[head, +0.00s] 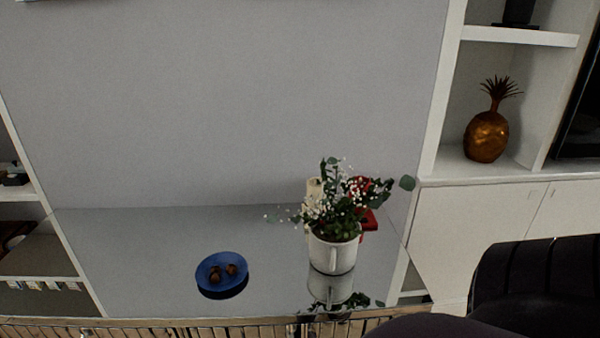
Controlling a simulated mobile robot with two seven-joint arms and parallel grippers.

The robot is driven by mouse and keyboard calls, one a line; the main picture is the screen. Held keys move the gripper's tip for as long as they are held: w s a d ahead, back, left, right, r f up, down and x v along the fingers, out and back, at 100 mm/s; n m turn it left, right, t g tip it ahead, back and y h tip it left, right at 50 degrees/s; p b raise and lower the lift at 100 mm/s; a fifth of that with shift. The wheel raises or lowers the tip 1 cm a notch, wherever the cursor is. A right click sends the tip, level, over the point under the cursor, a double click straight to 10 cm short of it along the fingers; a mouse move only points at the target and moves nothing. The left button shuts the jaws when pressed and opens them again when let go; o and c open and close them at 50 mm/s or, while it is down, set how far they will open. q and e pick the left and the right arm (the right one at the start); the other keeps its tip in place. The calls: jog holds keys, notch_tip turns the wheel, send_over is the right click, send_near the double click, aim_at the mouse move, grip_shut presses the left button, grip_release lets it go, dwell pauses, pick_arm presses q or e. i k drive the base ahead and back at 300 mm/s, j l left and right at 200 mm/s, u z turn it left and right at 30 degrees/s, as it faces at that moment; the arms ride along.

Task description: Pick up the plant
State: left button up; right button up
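The plant (338,214) has green leaves and small white flowers. It stands upright in a white pot (333,255) with a handle, on a glossy reflective tabletop (150,262) right of the middle. A pale cylindrical thing and a red thing (370,220) stand close behind the plant, partly hidden by its leaves. Neither of my grippers shows in the head view.
A blue plate (221,272) with small brown things on it lies left of the plant. Dark chairs (530,285) stand at the lower right. A golden pineapple ornament (487,134) sits on a shelf. The tabletop left of the plate is clear.

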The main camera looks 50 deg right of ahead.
aim_at(335, 234)
jog(key=z, duration=1.8)
